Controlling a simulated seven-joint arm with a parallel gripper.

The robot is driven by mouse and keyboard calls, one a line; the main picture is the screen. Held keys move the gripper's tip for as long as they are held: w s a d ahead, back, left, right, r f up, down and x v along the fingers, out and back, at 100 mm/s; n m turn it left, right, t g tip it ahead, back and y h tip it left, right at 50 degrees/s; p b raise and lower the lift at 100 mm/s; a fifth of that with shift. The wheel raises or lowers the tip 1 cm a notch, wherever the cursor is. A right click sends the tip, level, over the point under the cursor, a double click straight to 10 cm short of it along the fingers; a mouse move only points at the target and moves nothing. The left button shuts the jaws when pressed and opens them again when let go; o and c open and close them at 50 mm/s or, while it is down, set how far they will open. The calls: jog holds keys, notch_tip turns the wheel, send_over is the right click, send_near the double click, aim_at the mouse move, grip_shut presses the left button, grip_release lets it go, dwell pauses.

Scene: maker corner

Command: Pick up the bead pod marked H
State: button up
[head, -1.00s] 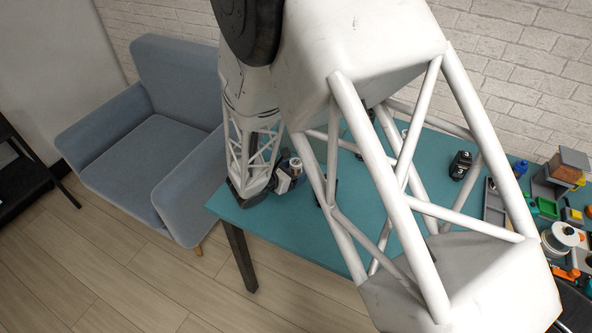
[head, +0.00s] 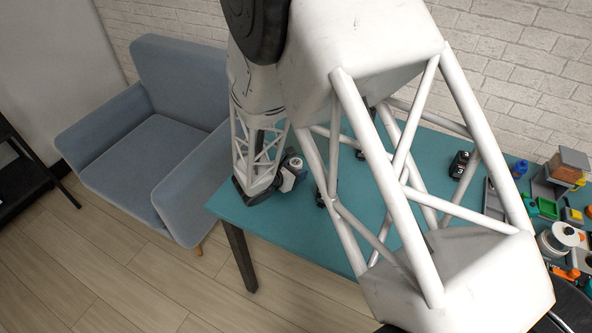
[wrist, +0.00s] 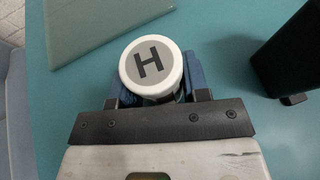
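The bead pod marked H (wrist: 152,64) shows in the wrist view as a round white cap with a dark H on a grey disc. It also shows small in the head view (head: 294,163), near the left end of the table. My gripper (wrist: 158,90) has its blue fingers on either side of the pod, just past the dark mounting plate. The fingers look open around it; the cap hides their inner faces, so contact is not visible. In the head view my gripper (head: 286,178) is at the pod, low over the table.
The wrist view shows a pale translucent plate (wrist: 95,25) at upper left and a black block (wrist: 290,55) at right. A dark pod (head: 459,164) stands farther right. An armchair (head: 150,140) is beyond the table's left end.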

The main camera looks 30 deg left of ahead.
aim_at(296, 162)
jog(key=c, duration=0.4)
jog(key=shift+r, duration=0.15)
jog(key=shift+r, duration=4.9)
